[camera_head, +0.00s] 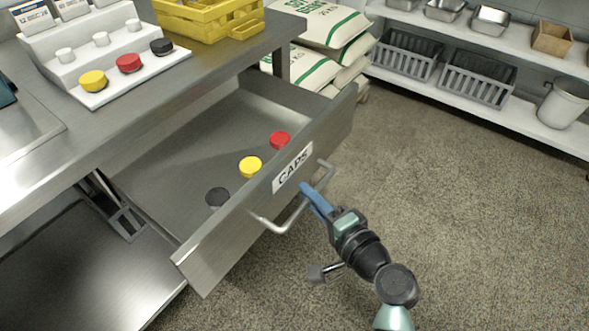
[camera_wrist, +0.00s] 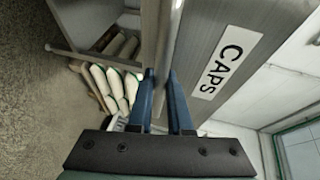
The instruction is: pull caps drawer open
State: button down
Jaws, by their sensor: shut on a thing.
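The caps drawer (camera_head: 230,245) is pulled out from under the steel counter, with a white CAPS label (camera_head: 292,167) on its front. Inside lie a red cap (camera_head: 280,139), a yellow cap (camera_head: 250,166) and a black cap (camera_head: 217,197). My gripper (camera_head: 307,191) is shut on the drawer's bar handle (camera_head: 283,224), near the handle's right part. In the wrist view the blue fingers (camera_wrist: 162,90) point at the drawer front beside the CAPS label (camera_wrist: 225,64). The fingertips' contact with the bar is partly hidden.
The counter (camera_head: 120,100) holds a stepped white stand (camera_head: 107,54) with caps and a yellow crate (camera_head: 208,16). Sacks (camera_head: 318,30) are stacked behind the drawer. A shelf (camera_head: 480,95) with grey baskets runs along the back right. The floor right of the drawer is clear.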

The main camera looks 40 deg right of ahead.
jog(key=shift+s+d, duration=0.15)
jog(key=shift+s, duration=0.2)
jog(key=c, duration=0.8)
grip_release()
jog(key=shift+c, duration=0.2)
jog(key=shift+s, duration=0.1)
jog(key=s+r+p, duration=0.2)
jog(key=s, duration=1)
jog(key=shift+s+a+r, duration=0.2)
jog(key=shift+s+a, duration=0.05)
jog(key=shift+a, duration=0.1)
